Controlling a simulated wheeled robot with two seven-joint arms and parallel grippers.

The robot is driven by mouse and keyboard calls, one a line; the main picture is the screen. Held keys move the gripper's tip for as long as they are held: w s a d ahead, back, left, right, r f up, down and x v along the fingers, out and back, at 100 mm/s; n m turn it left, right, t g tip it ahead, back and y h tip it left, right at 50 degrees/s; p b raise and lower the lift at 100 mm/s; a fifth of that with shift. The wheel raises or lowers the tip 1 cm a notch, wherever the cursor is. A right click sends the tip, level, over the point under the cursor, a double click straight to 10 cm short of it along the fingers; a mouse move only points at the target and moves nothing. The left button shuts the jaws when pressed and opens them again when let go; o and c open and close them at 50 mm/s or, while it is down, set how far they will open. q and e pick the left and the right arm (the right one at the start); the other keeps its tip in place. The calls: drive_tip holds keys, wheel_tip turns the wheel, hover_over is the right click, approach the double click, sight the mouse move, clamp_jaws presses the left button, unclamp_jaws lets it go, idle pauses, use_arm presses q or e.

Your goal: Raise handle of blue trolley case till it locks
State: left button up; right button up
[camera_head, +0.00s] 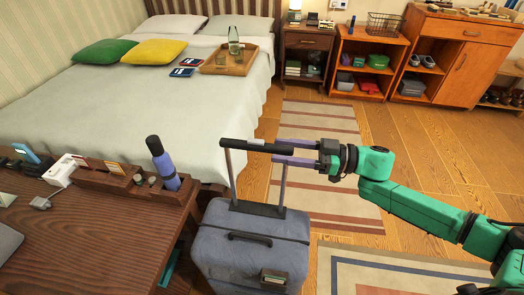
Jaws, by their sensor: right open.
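The blue trolley case (250,250) stands upright on the floor, between the desk and the rug. Its telescopic handle stands up from the case top on two grey rods, with a dark grip bar (240,145) across them. My right gripper (276,150) comes in from the right at the bar's right end. Its two fingers are apart, one above and one below the bar. I cannot tell whether either finger touches it. A shorter carry handle (250,238) lies on the case top. My left gripper is not in view.
A bed (130,110) lies behind the case. Striped rugs and open floor (425,145) lie to the right.

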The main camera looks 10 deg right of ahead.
sight(263, 148)
drive_tip(key=x, duration=0.5)
drive_tip(key=shift+w+a, duration=0.1)
drive_tip(key=shift+a, duration=0.15)
clamp_jaws()
idle(1.0)
